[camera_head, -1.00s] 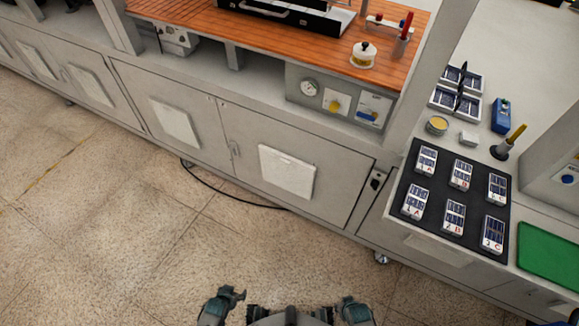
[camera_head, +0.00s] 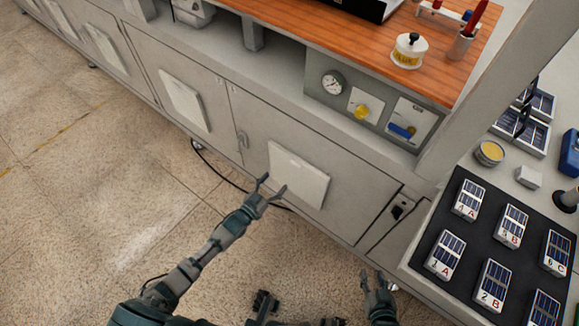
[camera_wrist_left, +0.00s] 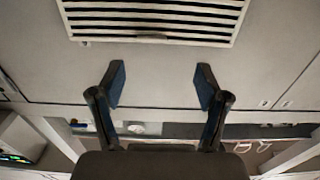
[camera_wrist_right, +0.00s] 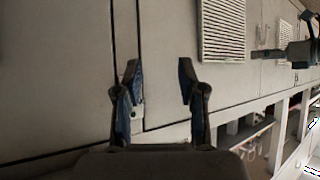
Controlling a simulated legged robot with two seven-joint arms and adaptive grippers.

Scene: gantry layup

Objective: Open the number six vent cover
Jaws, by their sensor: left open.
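Pale, flat vent covers sit on the grey cabinet doors; no number is readable on them in any view. The nearest vent cover (camera_head: 298,178) has my left gripper (camera_head: 272,187) at its lower left side in the head view, with open, empty fingers. In the left wrist view, a slatted vent cover (camera_wrist_left: 155,18) lies beyond the open fingertips (camera_wrist_left: 160,72). My right gripper (camera_head: 377,287) is low, in front of the cabinet's right end. Its fingers (camera_wrist_right: 158,70) are open and empty in the right wrist view, where a slatted vent cover (camera_wrist_right: 222,30) also shows.
Another vent cover (camera_head: 185,100) is on the door to the left. A black cable (camera_head: 215,172) lies on the floor below. A black mat (camera_head: 455,275) with numbered panels is at the right. The floor (camera_head: 110,200) at left is clear.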

